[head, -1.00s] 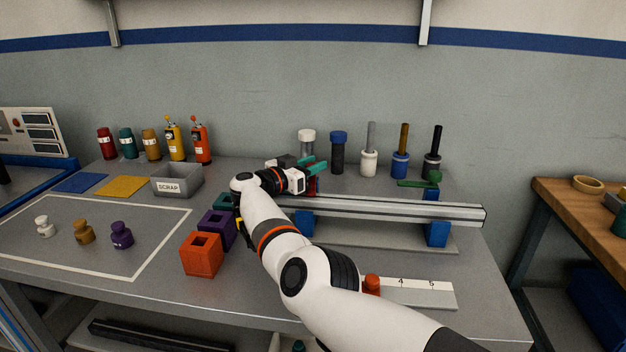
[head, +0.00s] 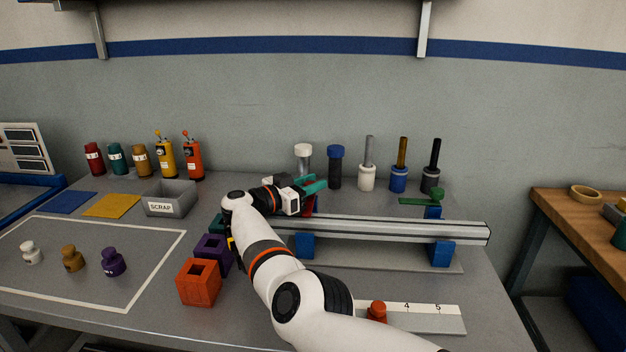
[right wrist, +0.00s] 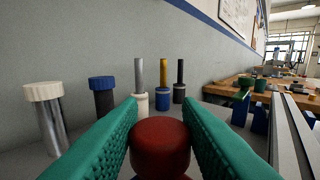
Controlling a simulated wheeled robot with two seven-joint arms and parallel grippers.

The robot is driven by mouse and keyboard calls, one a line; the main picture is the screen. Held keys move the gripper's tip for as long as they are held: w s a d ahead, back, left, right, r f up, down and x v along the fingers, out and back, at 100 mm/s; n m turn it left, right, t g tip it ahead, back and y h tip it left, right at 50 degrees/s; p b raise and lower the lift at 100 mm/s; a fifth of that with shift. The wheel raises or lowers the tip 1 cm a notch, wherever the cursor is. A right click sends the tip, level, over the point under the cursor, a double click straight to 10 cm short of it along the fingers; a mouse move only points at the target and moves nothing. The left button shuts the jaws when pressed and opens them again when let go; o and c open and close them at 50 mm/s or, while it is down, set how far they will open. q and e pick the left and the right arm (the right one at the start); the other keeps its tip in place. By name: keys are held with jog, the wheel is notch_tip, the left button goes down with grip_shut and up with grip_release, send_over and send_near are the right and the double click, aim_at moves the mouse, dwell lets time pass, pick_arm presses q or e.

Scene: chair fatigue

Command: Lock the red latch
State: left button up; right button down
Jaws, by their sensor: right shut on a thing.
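My right gripper (head: 316,186) reaches over the left end of the long metal bar (head: 400,228). Its green fingers are shut on the red latch, whose round red knob (right wrist: 160,146) sits between them in the right wrist view. In the head view a small red part of the latch (head: 308,204) shows just under the fingers; the rest is hidden by the gripper and arm. A similar green latch (head: 418,201) with a round knob is at the right end of the bar. My left gripper is not in view.
Behind the bar stand a white-capped post (head: 303,160), a blue-capped post (head: 335,168) and several rods in holders. Orange (head: 199,283) and purple (head: 212,252) open blocks stand left of my arm. A grey scrap bin (head: 170,199) is farther left. A wooden table is at right.

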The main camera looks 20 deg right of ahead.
jog(key=shift+r, duration=0.2)
dwell(0.3)
jog(key=c, duration=1.3)
grip_release()
jog(key=shift+o, duration=1.3)
jog(key=shift+f, duration=0.15)
